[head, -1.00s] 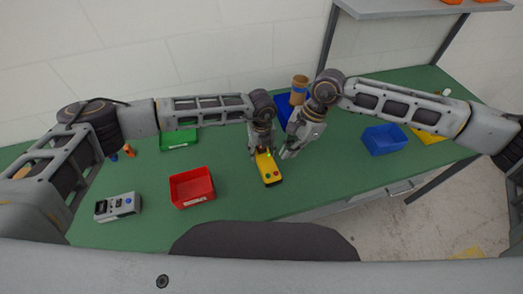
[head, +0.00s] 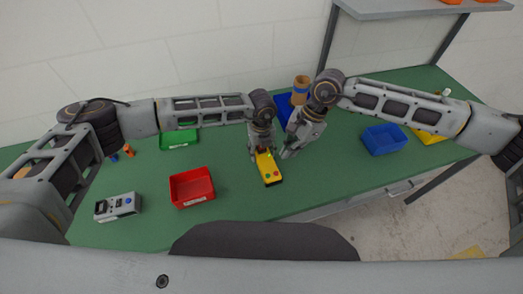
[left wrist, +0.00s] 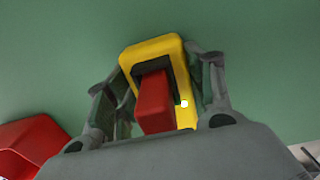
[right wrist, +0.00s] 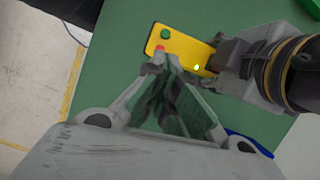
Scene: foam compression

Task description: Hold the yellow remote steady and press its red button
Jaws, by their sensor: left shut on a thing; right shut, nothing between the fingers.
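The yellow remote (head: 266,165) lies on the green table, its long side running toward the table's front edge. My left gripper (head: 258,152) is shut on its far end; in the left wrist view the fingers flank the yellow body (left wrist: 150,54) and a red block (left wrist: 155,103) in a black recess. In the right wrist view the remote (right wrist: 185,46) shows a green button (right wrist: 166,33) and a red button (right wrist: 160,48). My right gripper (right wrist: 160,66) is shut and empty, its tips beside the red button in that view; contact cannot be told.
A red bin (head: 192,187) stands left of the remote, with a grey device (head: 117,206) further left. A green tray (head: 180,141) lies behind. Blue bins stand at the back and right (head: 384,139). A brown cylinder (head: 300,88) stands behind my right gripper.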

